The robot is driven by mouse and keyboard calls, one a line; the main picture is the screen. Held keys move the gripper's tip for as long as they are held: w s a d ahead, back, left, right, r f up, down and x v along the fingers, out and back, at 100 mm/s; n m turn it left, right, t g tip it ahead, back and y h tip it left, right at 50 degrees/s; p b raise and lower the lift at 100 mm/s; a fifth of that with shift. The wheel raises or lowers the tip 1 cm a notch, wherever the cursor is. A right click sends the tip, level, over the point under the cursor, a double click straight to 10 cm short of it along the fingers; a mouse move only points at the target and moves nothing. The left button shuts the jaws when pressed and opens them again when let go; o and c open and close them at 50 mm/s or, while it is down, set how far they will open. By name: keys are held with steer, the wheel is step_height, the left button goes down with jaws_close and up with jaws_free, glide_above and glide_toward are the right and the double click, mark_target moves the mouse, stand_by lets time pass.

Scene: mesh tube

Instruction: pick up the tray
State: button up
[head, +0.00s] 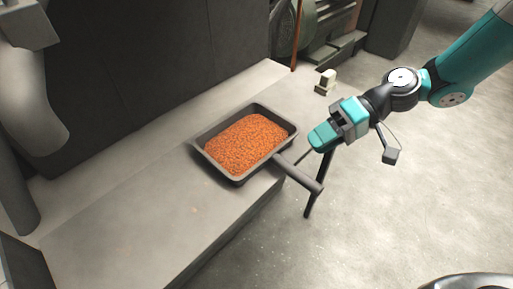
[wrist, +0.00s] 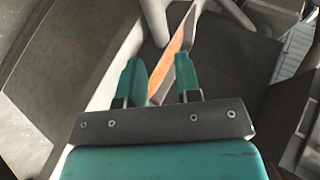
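The tray (head: 201,155) is a dark rectangular pan filled with orange granules (head: 245,143). It rests on a grey concrete ledge, near its right edge. Its dark handle (head: 300,175) sticks out to the lower right, past the ledge edge. My gripper (head: 316,139) is in the air to the right of the tray, apart from the handle in the head picture. In the wrist view my gripper (wrist: 159,75) shows two teal fingers spread with a gap between them and nothing held.
The concrete ledge (head: 130,225) runs along a dark wall panel (head: 150,80). A small pale block (head: 326,80) sits at the ledge's far end. A brown pole (head: 297,35) and green machinery (head: 325,35) stand at the back. The floor (head: 400,210) at right is open.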

mark_target(289, 163)
steer(key=p+x, duration=0.1)
steer(key=x, duration=0.7)
steer(key=shift+s+d+f, duration=0.1)
steer(key=shift+s, duration=0.05)
jaws_close()
